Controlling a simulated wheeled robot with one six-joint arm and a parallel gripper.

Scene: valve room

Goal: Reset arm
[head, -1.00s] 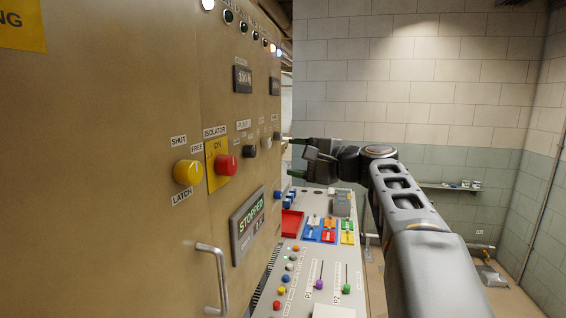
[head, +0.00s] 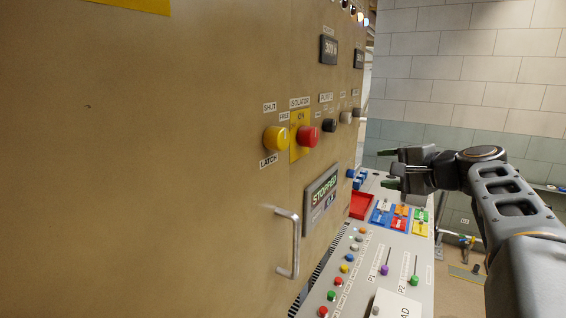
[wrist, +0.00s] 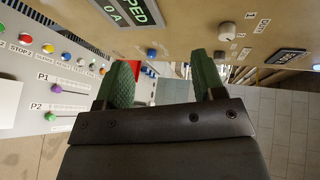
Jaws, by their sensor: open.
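My gripper (head: 388,168) is at the right in the head view, reaching toward the tan cabinet (head: 180,200) above the far part of the sloped control desk (head: 340,285). Its two green-padded fingers are apart with nothing between them. In the wrist view my gripper (wrist: 165,85) is also open and empty. A yellow latch knob (head: 276,138), a red isolator knob (head: 307,136) and a black knob (head: 329,125) are on the cabinet face. My gripper is apart from all of them in the head view. A display (head: 322,198) reads STOPPED.
A metal door handle (head: 289,243) sticks out from the cabinet. The desk carries a red tray (head: 361,204), coloured switch blocks (head: 381,213), several buttons, a purple slider (head: 384,270) and a green slider (head: 414,281). A tiled wall (head: 450,70) stands behind. Air around my gripper looks free.

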